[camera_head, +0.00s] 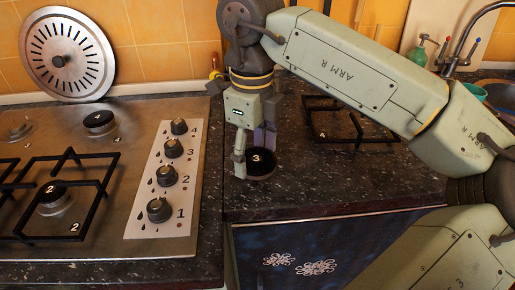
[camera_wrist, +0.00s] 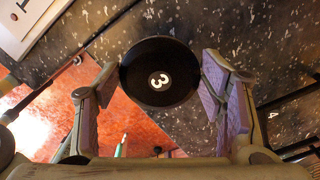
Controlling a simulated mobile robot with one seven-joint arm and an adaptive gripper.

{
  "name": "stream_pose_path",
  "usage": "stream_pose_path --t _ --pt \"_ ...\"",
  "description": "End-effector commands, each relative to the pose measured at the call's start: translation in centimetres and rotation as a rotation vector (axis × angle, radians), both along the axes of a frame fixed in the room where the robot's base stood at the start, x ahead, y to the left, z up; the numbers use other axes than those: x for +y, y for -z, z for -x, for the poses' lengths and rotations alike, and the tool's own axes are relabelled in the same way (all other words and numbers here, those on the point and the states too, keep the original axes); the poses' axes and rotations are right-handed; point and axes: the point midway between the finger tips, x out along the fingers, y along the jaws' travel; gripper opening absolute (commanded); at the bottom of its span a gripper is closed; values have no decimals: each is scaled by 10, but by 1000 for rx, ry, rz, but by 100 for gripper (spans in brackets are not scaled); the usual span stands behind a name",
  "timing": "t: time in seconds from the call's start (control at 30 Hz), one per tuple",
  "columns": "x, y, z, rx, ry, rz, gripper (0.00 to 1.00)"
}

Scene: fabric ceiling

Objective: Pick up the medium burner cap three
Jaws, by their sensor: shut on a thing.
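The medium burner cap three (camera_head: 262,164) is a round black disc with a white 3 on top. It is at the counter surface, right of the hob; I cannot tell whether it is lifted off the counter. My gripper (camera_head: 253,158) points down over it, with one finger at its left side and the other behind it. In the wrist view the cap (camera_wrist: 158,90) sits between the two finger pads of my gripper (camera_wrist: 158,78), and I am shut on it. The cap's underside is hidden.
The steel hob (camera_head: 115,190) lies left, with a column of knobs, grates and caps marked 2. A loose black grate (camera_head: 345,120) marked 4 lies right of the cap. A round slotted metal disc (camera_head: 85,70) leans on the tiled wall. The sink is far right.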

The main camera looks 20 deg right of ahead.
Motion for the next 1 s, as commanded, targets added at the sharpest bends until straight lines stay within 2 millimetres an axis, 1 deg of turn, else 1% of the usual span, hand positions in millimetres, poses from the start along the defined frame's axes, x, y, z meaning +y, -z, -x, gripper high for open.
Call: stream_pose_path --t 0.03,0.3,0.5,0.6,0.73,1.0 --pt "7 2 10 -1 -2 3 34" --pt "56 -6 65 -1 -2 3 34" --pt "80 -10 92 -1 0 2 34" --pt "86 -11 99 -1 1 2 34" --pt "90 -11 104 -1 1 1 34" --pt "89 -13 101 0 6 -3 34"
